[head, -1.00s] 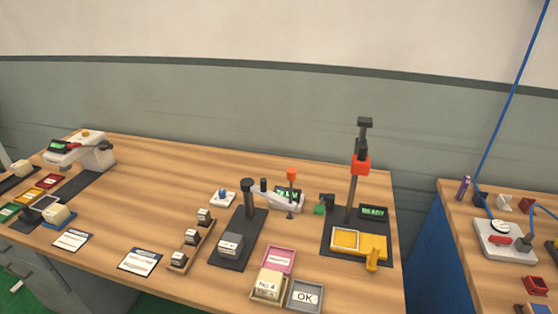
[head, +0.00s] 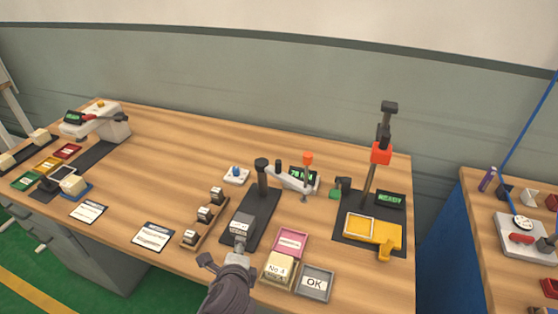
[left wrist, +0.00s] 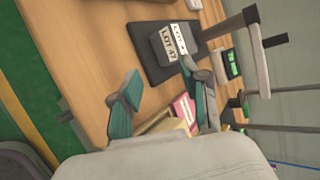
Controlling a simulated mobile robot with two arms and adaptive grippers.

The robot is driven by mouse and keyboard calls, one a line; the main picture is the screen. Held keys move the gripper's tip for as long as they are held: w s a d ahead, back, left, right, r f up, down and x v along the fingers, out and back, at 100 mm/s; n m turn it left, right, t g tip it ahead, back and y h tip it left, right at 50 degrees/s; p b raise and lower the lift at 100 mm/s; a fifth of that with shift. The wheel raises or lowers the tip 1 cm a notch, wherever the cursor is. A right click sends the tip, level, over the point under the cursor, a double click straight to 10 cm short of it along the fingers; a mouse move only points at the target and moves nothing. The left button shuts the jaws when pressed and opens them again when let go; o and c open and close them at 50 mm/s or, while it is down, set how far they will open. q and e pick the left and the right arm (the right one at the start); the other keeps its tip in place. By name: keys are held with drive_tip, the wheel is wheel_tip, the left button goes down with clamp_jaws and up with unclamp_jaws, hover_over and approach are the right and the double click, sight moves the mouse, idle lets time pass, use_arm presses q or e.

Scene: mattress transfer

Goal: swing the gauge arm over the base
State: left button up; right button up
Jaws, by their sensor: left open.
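The dark base plate (head: 268,222) lies near the front middle of the table with a grey labelled block (head: 242,224) on it. A dark post (head: 262,178) stands at its back. The white gauge arm (head: 283,179) points right from the post, off to the side of the base, with a green display, an orange knob (head: 308,158) and a thin probe hanging down. My left gripper (head: 224,252) is open at the front end of the base, close to the block; I cannot tell whether it touches. The left wrist view shows its teal fingers (left wrist: 163,85) apart and empty.
A pink tray (head: 291,243), a cream box marked No 4 (head: 279,268) and a grey OK tray (head: 315,283) stand right of my gripper. A rack of small blocks (head: 205,215) is on the left. A yellow-fixture stand (head: 372,231) is further right.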

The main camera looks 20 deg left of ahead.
use_arm(q)
drive_tip(key=w+d+r+m+t, duration=0.2)
drive_tip(key=w+r+m+t, duration=0.1)
drive_tip(key=w+r+m, duration=0.25)
drive_tip(key=m+t+h, duration=0.1)
drive_tip(key=m+t, duration=0.3)
drive_tip(key=m, duration=0.7)
approach(278, 164)
drive_tip(key=shift+n, duration=0.25)
drive_tip(key=w, duration=0.3)
drive_tip(key=w+a, duration=0.1)
drive_tip(key=w, duration=0.3)
drive_tip(key=w+a+p, duration=0.1)
drive_tip(key=w, duration=0.2)
drive_tip(key=shift+w, duration=0.4)
drive_tip(key=shift+r, duration=0.1)
clamp_jaws()
